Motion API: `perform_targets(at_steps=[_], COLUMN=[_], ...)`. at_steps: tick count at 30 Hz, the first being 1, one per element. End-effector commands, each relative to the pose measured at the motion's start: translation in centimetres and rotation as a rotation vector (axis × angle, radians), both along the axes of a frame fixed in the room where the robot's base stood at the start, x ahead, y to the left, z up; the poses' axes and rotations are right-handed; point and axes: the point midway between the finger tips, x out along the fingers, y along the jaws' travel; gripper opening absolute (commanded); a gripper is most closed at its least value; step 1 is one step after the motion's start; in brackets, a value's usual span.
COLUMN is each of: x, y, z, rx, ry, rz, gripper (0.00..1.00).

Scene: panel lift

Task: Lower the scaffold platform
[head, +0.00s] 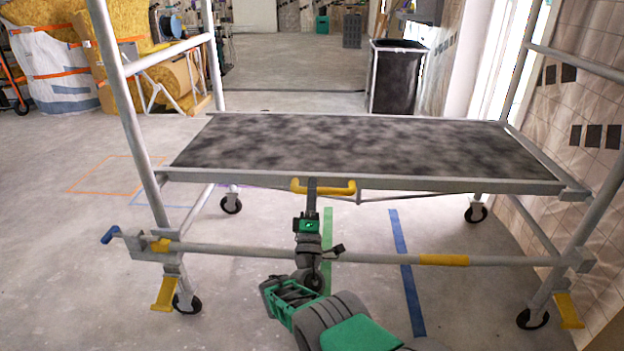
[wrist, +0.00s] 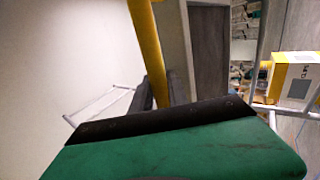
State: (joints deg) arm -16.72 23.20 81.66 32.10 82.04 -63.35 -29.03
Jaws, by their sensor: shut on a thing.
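The scaffold platform (head: 350,146) is a dark mottled panel in a grey metal frame, held between the scaffold's side posts. It looks about level, above the lower crossbar. A yellow handle (head: 323,187) is fixed at the middle of its front edge. My gripper (head: 311,186) is at this handle from below, shut on it left of its middle. The fingertips are partly hidden against the handle. In the wrist view the yellow handle (wrist: 148,50) rises behind the dark edge of my gripper. A blue-ended crank (head: 110,235) sits on the left end of the lower crossbar.
The lower crossbar (head: 380,258) with yellow bands runs in front, behind my arm. The scaffold stands on black casters (head: 188,303) with yellow pedals. A dark bin (head: 394,78) stands behind. Insulation rolls (head: 180,85) are at the back left. A tiled wall borders the right.

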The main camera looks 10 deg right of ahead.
Motion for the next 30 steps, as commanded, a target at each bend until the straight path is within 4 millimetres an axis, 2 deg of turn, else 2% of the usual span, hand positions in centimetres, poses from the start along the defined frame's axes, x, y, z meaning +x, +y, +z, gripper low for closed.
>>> perform_targets(at_steps=[1,12,13,17,26,30], x=[0.0,-0.1,-0.1,-0.1,0.0,0.1], y=[0.1,0.5,0.5,0.3,-0.6,-0.4], z=[-1.2,-2.1,-2.2,-2.1,-1.3,1.4], rx=[-0.003,-0.009,-0.011,-0.010,-0.007,-0.007], ry=[0.018,0.032,0.032,0.031,0.025,0.021], rz=[0.006,0.013,0.013,0.010,-0.003,0.001], gripper=[0.00,0.00,0.21,0.28,0.28,0.28])
